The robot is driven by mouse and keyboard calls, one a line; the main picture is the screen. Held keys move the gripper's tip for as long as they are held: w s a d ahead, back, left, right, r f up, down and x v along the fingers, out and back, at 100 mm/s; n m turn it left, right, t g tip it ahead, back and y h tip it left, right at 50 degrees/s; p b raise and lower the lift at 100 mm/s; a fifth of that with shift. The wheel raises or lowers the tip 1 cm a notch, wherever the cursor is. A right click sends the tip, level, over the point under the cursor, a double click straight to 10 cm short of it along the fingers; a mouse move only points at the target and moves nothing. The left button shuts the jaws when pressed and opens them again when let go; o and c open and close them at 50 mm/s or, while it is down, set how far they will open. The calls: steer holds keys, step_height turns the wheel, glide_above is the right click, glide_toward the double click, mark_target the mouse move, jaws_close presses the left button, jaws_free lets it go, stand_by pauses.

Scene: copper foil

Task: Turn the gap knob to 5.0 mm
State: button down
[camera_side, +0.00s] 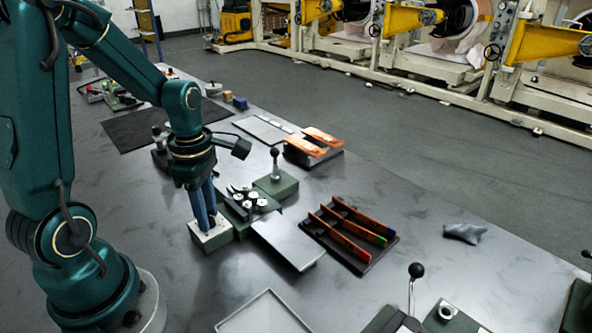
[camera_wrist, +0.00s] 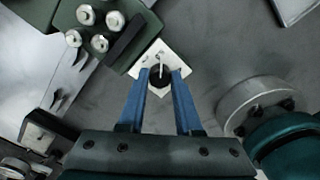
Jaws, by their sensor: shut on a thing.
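The gap knob (camera_wrist: 157,78) is a small dark round knob with a light pointer mark, on a white scale plate (camera_wrist: 147,58) in the wrist view. The plate's markings are too small to read. My gripper (camera_wrist: 160,73) has its two blue fingers on either side of the knob and is shut on it. In the side view my gripper (camera_side: 207,224) points straight down onto the white plate (camera_side: 212,240) on a green block. The knob is hidden by the fingers there.

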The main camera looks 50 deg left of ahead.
steer(key=shift+n, duration=0.6)
steer(key=c, duration=0.6)
jaws_free()
steer(key=shift+r, duration=0.1)
steer(key=shift+r, duration=2.5)
